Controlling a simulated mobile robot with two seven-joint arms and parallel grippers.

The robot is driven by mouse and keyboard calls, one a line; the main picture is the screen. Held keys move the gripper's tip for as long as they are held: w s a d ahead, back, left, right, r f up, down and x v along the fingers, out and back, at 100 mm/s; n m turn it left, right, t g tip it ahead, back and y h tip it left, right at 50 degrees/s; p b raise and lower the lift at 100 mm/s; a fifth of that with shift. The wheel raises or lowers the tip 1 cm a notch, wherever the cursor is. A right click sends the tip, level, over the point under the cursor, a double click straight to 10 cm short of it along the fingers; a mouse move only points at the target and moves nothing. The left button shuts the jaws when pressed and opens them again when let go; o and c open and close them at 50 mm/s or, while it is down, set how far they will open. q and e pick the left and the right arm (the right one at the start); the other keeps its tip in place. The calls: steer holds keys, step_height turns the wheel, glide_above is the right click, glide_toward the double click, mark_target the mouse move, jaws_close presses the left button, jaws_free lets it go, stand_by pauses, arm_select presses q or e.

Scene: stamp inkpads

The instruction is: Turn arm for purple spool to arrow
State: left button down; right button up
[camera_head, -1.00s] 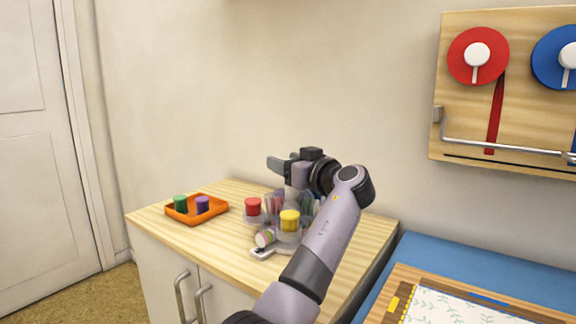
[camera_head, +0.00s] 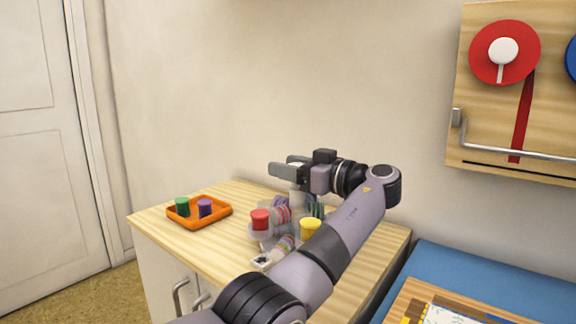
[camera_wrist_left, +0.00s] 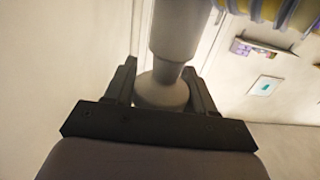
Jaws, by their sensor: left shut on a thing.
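My left gripper (camera_head: 287,173) is above the spool carousel on the wooden cabinet top. In the left wrist view its fingers (camera_wrist_left: 163,85) are shut on the carousel's grey knob (camera_wrist_left: 160,92) atop its post (camera_wrist_left: 180,35). The carousel's arms carry a red spool (camera_head: 261,218), a yellow spool (camera_head: 310,228) and other banded spools, partly hidden by my arm. A pale base plate (camera_head: 262,261) sticks out at its front; I cannot make out an arrow on it. The purple spool (camera_head: 204,207) stands in an orange tray (camera_head: 221,213). My right gripper is not in view.
A green spool (camera_head: 182,206) stands beside the purple one in the tray. The cabinet top (camera_head: 165,245) is clear around the tray. A wall board (camera_head: 480,130) with a red ribbon reel (camera_head: 482,60) hangs at right, above a blue surface (camera_head: 470,270).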

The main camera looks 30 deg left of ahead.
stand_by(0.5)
arm_select(q)
steer(key=shift+c, duration=2.4)
jaws_free()
steer(key=d, duration=0.7)
steer(key=shift+s+p, duration=0.4)
steer(key=shift+s, duration=0.05)
